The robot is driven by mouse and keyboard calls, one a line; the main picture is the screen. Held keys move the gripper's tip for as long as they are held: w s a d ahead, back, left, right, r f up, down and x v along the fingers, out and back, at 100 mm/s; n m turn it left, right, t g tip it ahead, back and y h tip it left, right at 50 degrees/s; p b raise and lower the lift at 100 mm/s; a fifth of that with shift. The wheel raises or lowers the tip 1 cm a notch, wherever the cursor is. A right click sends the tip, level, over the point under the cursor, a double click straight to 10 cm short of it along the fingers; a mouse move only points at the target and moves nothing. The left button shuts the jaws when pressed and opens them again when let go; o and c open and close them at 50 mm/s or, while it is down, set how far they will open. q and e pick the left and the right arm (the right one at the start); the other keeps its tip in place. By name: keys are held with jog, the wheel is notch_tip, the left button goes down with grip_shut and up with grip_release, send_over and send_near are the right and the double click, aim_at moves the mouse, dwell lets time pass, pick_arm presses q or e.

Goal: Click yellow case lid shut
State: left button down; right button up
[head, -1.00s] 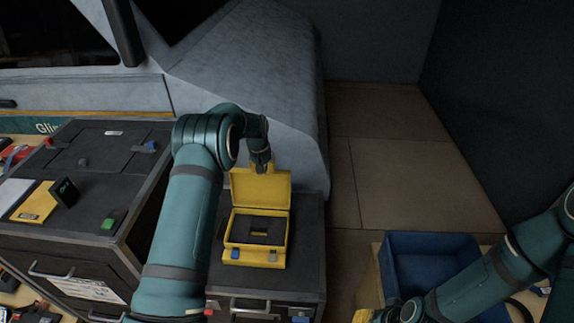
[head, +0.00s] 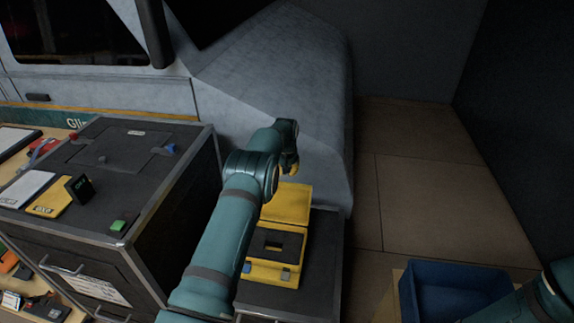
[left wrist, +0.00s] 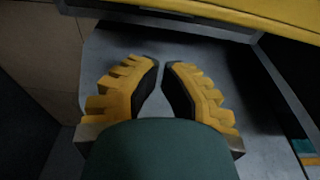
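The yellow case (head: 291,275) stands open on a dark cabinet top, with a dark insert inside and its latches at the front. Its lid (head: 290,203) stands raised at the back. My left gripper (head: 291,169) is just above and behind the lid's top edge, partly hidden by its own arm; I cannot tell whether it touches. In the left wrist view its yellow fingers (left wrist: 160,64) have tips almost together with nothing between them. A yellow surface, probably the lid, crosses the upper right of that view. My right gripper is out of view.
A larger dark cabinet (head: 135,190) with cards and a green block (head: 118,226) stands left of the case. A grey sloped housing (head: 315,100) rises close behind it. A blue bin (head: 410,298) is at the lower right. Brown floor (head: 430,190) lies open to the right.

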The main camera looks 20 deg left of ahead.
pick_arm(q)
jog(key=shift+s+d+f, duration=0.1)
jog(key=shift+s+d, duration=0.15)
jog(key=shift+s, duration=0.65)
jog(key=shift+s+d+f, duration=0.1)
jog(key=shift+s+d, duration=0.1)
jog(key=shift+s, duration=0.7)
jog(key=shift+s+r, duration=0.1)
